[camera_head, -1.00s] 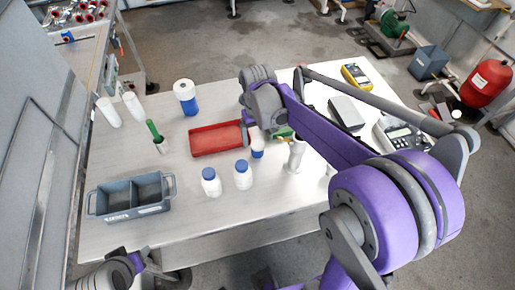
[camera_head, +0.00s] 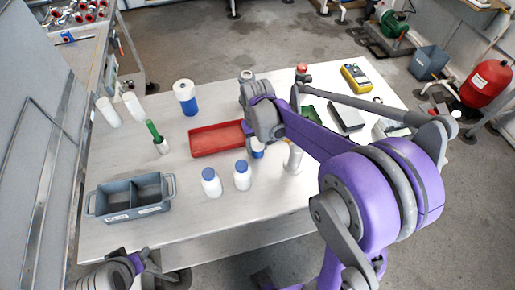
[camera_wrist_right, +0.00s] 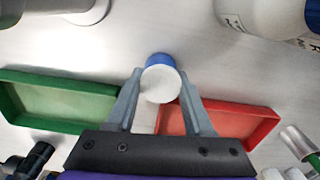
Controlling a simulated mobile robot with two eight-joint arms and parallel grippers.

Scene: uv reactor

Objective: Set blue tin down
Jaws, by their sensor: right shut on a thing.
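My right gripper (camera_wrist_right: 162,100) is shut on the blue tin (camera_wrist_right: 161,80), a small cylinder with a white end face and a blue side, seen between the fingertips in the right wrist view. In the head view the tin (camera_head: 258,153) shows low beside the red tray's right end, partly covered by my right arm. I cannot tell whether its base touches the table. My left gripper (camera_head: 150,264) is at the lower left, by the table's front edge; its jaws are too small to read.
The red tray (camera_head: 214,140) and green tray (camera_wrist_right: 55,100) lie on either side of the tin. Two blue-capped white bottles (camera_head: 211,183) stand in front. A grey two-part crate (camera_head: 100,203) is at the left. The table's front middle (camera_head: 220,220) is clear.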

